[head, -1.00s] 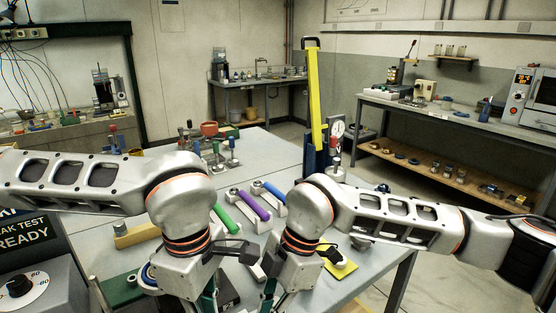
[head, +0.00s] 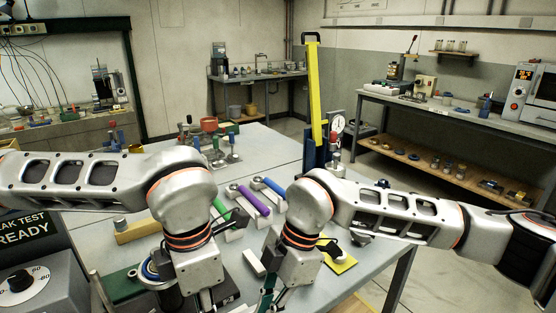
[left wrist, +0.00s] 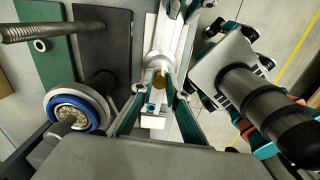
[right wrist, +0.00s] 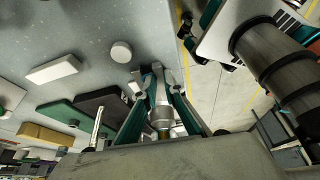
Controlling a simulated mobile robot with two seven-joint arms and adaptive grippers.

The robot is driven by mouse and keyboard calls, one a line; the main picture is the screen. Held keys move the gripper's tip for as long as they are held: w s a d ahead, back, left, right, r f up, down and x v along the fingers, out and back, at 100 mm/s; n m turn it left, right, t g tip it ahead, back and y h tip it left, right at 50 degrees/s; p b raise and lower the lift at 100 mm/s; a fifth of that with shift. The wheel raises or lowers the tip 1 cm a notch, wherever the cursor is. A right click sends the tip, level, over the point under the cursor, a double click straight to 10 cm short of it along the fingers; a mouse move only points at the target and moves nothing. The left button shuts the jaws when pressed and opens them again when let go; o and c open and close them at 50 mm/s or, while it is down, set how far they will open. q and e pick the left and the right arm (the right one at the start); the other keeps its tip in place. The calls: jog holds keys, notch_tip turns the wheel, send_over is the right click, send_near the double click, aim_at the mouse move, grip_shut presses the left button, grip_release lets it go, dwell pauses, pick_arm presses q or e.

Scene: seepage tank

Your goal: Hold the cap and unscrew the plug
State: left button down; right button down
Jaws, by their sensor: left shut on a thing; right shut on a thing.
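A silver fitting, with a narrow round body and a brass-coloured end, is between my two grippers in the left wrist view (left wrist: 158,68) and the right wrist view (right wrist: 160,115). My left gripper (left wrist: 160,92) is shut on its near end in the left wrist view. My right gripper (right wrist: 160,100) is shut on the fitting from the opposite side. I cannot tell cleanly where cap and plug meet. The fitting is above the table near its front edge. In the head view, both wrists are low in the middle and the fingertips are mostly cut off.
The table (head: 105,236) carries handled tools in green, purple (head: 250,199) and blue, and a yellow pad (head: 338,257). A blue-ringed disc (left wrist: 74,113), a threaded rod (left wrist: 52,31) and dark and green plates lie beside my left gripper. A tall yellow lever (head: 313,90) stands behind.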

pick_arm(q)
jog(key=shift+s+f+n, duration=0.1)
jog(key=shift+f+n, duration=0.1)
jog(key=shift+n, duration=0.1)
jog(key=c, duration=1.9)
grip_release()
jog(key=shift+r, duration=0.1)
jog(key=shift+r, duration=0.1)
jog(key=shift+r, duration=1.1)
jog(key=m, duration=0.4)
jog(key=shift+m, duration=1.6)
